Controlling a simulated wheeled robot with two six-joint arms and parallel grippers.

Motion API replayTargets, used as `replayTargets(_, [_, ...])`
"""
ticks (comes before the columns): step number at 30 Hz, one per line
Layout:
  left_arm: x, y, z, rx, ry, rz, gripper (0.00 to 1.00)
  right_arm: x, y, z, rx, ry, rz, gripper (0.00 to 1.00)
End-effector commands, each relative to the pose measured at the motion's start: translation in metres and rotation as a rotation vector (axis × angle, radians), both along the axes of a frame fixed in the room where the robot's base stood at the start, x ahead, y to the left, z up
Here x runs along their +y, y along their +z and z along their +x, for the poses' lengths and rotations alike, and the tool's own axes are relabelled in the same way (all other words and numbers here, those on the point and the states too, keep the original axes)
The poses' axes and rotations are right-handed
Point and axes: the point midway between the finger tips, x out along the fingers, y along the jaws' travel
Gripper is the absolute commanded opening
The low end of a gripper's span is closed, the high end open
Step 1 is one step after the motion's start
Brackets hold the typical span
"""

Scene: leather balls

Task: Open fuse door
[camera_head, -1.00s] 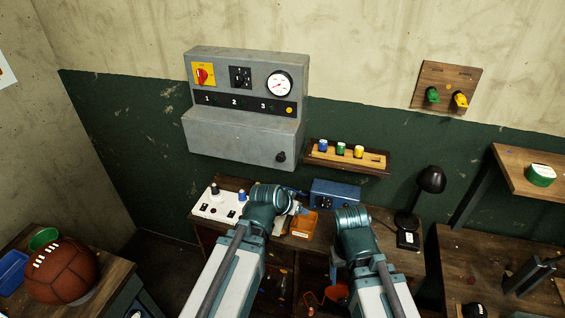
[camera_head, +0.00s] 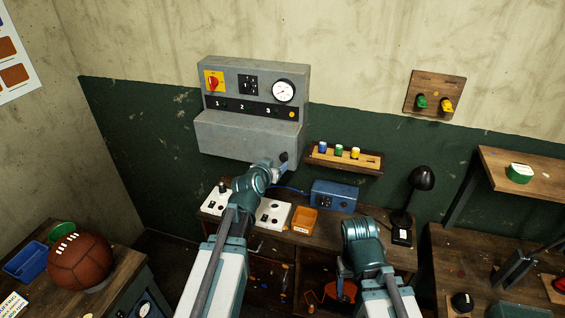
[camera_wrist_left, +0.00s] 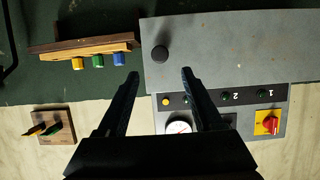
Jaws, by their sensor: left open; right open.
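The grey fuse box hangs on the wall. Its lower front door (camera_head: 240,138) is shut, with a round black knob (camera_head: 283,157) at its lower right. In the left wrist view, the door (camera_wrist_left: 235,50) and knob (camera_wrist_left: 160,54) show upside down. My left gripper (camera_head: 280,169) is at the knob in the head view. In the left wrist view its open fingers (camera_wrist_left: 160,73) point at the knob, which lies between their lines just past the tips. Contact is not visible. My right arm is low over the bench; its gripper's fingers are hidden behind the wrist.
A wall shelf with coloured fuses (camera_head: 345,158) is right of the box. The bench below holds a white panel (camera_head: 272,214), an orange tray (camera_head: 305,220), a blue box (camera_head: 334,196) and a black lamp (camera_head: 421,180). A brown ball (camera_head: 80,262) rests at far left.

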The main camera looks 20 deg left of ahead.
Motion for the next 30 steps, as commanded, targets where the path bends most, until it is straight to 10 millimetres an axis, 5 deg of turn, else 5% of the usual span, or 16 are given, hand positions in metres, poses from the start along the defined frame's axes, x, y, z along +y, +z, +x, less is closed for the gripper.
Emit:
replayTargets(3, [0.000,-0.014,0.028,0.000,-0.001,-0.001,0.68,0.000,-0.014,0.000,0.000,0.002,-0.001,0.68])
replayTargets(12, [-0.002,-0.030,0.068,0.001,-0.001,-0.001,0.68,0.000,-0.029,0.000,0.000,0.006,-0.001,0.68])
replayTargets(27, [-0.003,-0.033,0.078,0.001,0.000,0.000,0.68,0.000,-0.032,0.000,0.000,0.008,-0.002,0.68])
replayTargets(30, [-0.003,-0.033,0.078,0.001,0.000,-0.001,0.53,0.000,-0.032,0.000,0.001,0.008,-0.001,0.68])
